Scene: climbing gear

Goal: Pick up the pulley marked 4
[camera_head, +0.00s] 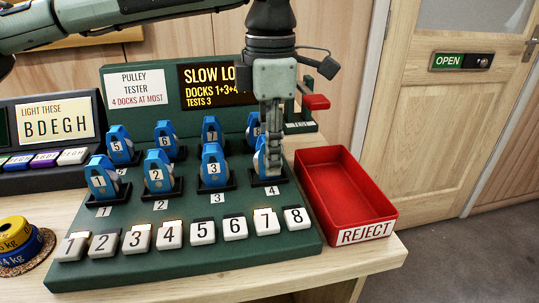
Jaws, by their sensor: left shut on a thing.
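My left gripper (272,163) points straight down over dock 4 of the green pulley tester (137,213). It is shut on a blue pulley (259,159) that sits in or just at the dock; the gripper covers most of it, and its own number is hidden. The dock's label 4 (272,191) shows in front. Blue pulleys marked 1 (99,186), 2 (156,177) and 3 (213,171) stand upright in the front row to its left. My right gripper is out of view.
Behind stand pulleys marked 5, 6 and 7, and another partly hidden pulley (252,129). Numbered white keys (202,232) line the front. An empty red REJECT tray (345,190) is at right. A sign (211,86) and a red lever (315,101) rise behind.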

